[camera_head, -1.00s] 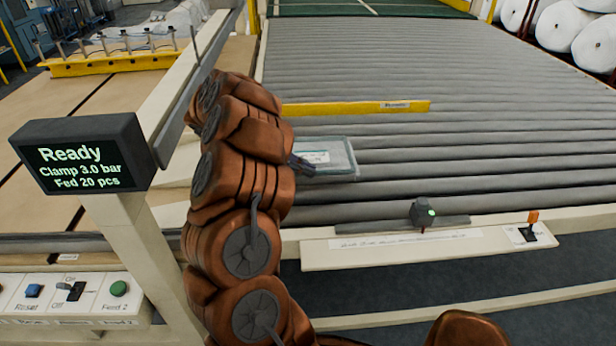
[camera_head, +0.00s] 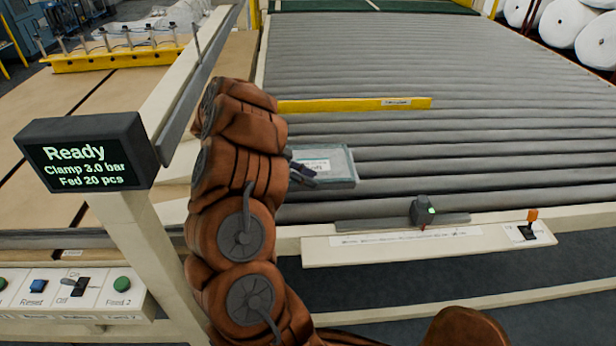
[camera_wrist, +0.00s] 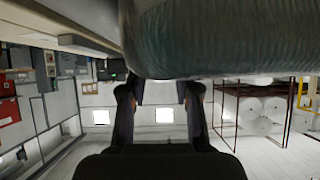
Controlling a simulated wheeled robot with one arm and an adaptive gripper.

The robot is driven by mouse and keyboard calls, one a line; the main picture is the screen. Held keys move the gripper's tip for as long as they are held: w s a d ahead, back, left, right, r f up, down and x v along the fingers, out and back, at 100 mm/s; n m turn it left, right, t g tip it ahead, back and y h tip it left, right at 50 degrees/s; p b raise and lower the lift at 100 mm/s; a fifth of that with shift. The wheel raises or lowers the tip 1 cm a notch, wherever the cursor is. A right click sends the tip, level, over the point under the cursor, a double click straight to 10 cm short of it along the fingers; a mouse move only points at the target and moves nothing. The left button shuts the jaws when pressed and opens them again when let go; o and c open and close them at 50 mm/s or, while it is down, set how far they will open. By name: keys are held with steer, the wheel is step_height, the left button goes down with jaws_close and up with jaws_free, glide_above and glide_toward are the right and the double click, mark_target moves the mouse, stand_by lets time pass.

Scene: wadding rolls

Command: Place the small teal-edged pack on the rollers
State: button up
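The small teal-edged pack (camera_head: 335,167) is a flat, pale, clear-wrapped pack with a white label. In the head view it appears to lie flat on the grey rollers (camera_head: 430,150), near their front left, in front of a yellow bar. My gripper (camera_head: 303,174) is at the pack's left end, partly hidden by my brown-covered arm. In the wrist view the pack (camera_wrist: 220,40) fills the upper right, very close. My gripper's two fingers (camera_wrist: 160,92) stand apart just below its edge, with background showing between them. Whether a fingertip still touches the pack is not clear.
A yellow bar (camera_head: 355,105) crosses the rollers behind the pack. A display post (camera_head: 85,152) reading Ready and a button panel (camera_head: 75,290) stand at left. Rollers to the right are clear.

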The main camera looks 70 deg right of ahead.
stand_by(0.3)
steer(key=b+v, duration=0.3)
steer(key=v, duration=0.7)
steer(key=shift+w+r, duration=0.15)
steer(key=shift+r, duration=0.05)
steer(key=shift+v, duration=0.9)
